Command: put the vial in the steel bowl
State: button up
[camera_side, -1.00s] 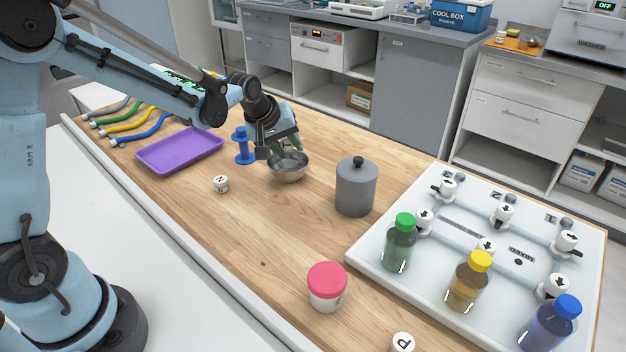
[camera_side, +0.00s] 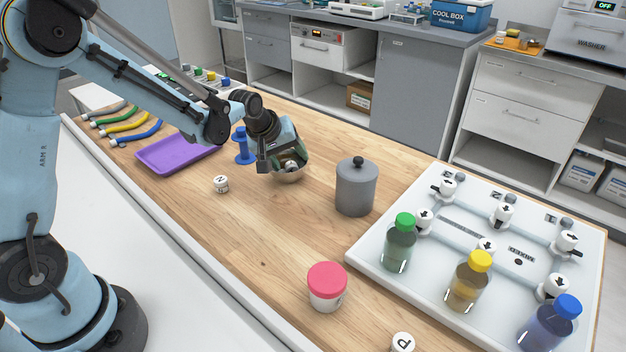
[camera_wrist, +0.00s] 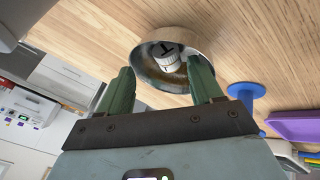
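The steel bowl (camera_side: 289,178) stands on the wooden table, partly hidden behind my gripper (camera_side: 282,162) in the side view. In the wrist view the bowl (camera_wrist: 146,75) lies just beyond my fingertips. A small white vial with a black mark on its top (camera_wrist: 167,57) is inside the bowl; a bit of white also shows there in the side view (camera_side: 291,165). My gripper's two green fingers (camera_wrist: 160,68) are wide apart, on either side of the vial, with gaps showing. My gripper is low at the bowl, tilted.
A grey lidded canister (camera_side: 356,190) stands right of the bowl. A blue spool-shaped stand (camera_side: 244,147) and purple tray (camera_side: 180,148) are to the left. A white vial marked N (camera_side: 221,184) and a red-lidded cup (camera_side: 327,287) stand nearer. Table between them is clear.

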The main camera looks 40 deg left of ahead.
jog(key=shift+r, duration=0.1)
dwell(0.5)
notch_tip(320, 180, up, 7)
dwell(0.4)
jog(key=s+d+r+m, duration=0.1)
jog(key=s+d+m, duration=0.1)
jog(key=s, duration=0.4)
jog(key=s+d+r+m, duration=0.1)
jog(key=s+d+m, duration=0.1)
jog(key=s+m, duration=0.2)
jog(key=s+d+m+t, duration=0.1)
jog(key=s+d+m, duration=0.1)
jog(key=s, duration=0.8)
jog(key=shift+r+m, duration=0.4)
jog(key=shift+m, duration=0.5)
